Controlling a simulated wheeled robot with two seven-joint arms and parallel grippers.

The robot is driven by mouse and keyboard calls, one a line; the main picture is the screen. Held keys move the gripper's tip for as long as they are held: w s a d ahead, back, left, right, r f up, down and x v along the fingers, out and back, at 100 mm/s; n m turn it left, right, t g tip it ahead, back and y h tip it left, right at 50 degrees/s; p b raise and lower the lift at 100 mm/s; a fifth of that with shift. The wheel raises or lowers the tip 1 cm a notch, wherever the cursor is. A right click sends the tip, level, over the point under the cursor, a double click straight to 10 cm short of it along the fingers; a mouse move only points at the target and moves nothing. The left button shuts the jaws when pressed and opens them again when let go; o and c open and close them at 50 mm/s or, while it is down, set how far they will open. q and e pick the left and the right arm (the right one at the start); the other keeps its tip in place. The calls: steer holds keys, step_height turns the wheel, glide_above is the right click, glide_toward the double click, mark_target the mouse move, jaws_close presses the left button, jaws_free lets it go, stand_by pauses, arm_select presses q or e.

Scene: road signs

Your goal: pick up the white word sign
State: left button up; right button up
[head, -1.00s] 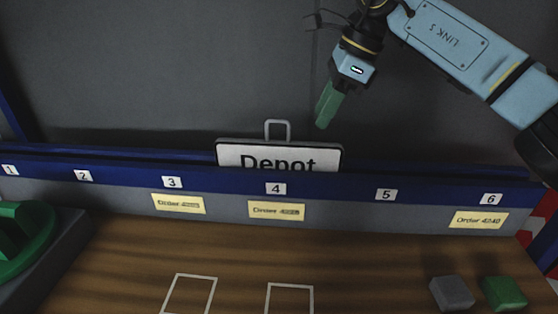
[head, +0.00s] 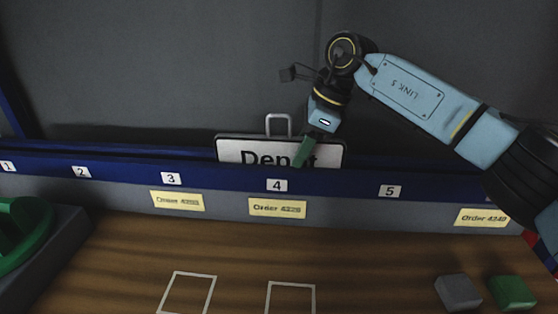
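The white word sign (head: 238,152) reads "Depot" in black letters, partly covered now by my gripper. It has a dark border and a grey loop handle (head: 278,122) on top. It stands upright in the blue rack (head: 120,176) above slot label 4, its lower part hidden behind the rack's front edge. My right gripper (head: 304,153) points down in front of the sign's right half, below and right of the handle. Its green fingers appear as one piece, so their opening does not show. Whether it touches the sign cannot be told. My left gripper is out of view.
Numbered labels and yellow order cards (head: 277,208) line the rack's front. A grey block (head: 457,292) and a green block (head: 512,292) lie on the wooden table at the right. A green object (head: 25,235) stands at the left. Two white outlined rectangles on the table are empty.

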steer(key=shift+c, duration=0.3)
jaws_close()
